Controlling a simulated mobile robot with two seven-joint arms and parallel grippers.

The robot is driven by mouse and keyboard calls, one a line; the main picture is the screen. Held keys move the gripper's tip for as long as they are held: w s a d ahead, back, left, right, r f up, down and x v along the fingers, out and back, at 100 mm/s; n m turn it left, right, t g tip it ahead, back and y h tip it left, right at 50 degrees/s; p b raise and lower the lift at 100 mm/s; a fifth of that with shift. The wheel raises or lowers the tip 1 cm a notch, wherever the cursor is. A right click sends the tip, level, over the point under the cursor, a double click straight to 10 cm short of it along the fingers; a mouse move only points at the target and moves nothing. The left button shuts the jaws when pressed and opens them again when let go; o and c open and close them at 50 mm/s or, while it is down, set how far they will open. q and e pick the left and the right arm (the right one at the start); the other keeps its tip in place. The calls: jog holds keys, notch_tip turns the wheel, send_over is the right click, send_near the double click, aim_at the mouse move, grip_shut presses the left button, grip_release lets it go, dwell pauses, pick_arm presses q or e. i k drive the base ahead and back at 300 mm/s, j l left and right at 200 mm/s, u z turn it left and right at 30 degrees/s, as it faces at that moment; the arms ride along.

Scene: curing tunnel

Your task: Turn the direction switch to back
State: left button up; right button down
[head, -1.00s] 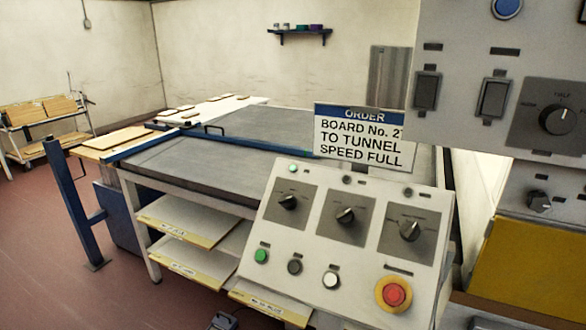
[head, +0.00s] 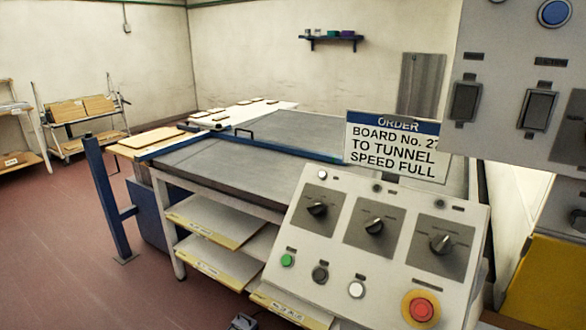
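A tilted light-grey control panel (head: 391,282) stands at the lower right in the head view. It carries three black rotary switches on dark plates: a left one (head: 317,209), a middle one (head: 375,226) and a right one (head: 441,243). Their labels are too small to read, so I cannot tell which is the direction switch or where each one is set. Below them are a green button (head: 287,260), a dark button (head: 320,274), a white button (head: 356,288) and a red stop button on a yellow ring (head: 421,309). Neither gripper is in view.
An order sign (head: 396,146) reads "Board No. 27 to tunnel, speed full", its number partly cut off. A second grey panel (head: 500,68) overhangs at the right. A grey-topped table (head: 230,162) with shelves stands behind. A blue post (head: 108,200) is at left, with open red floor around it.

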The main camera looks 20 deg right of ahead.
aim_at(372, 225)
jog(key=k+j+z, duration=0.15)
jog(key=z, duration=1.1)
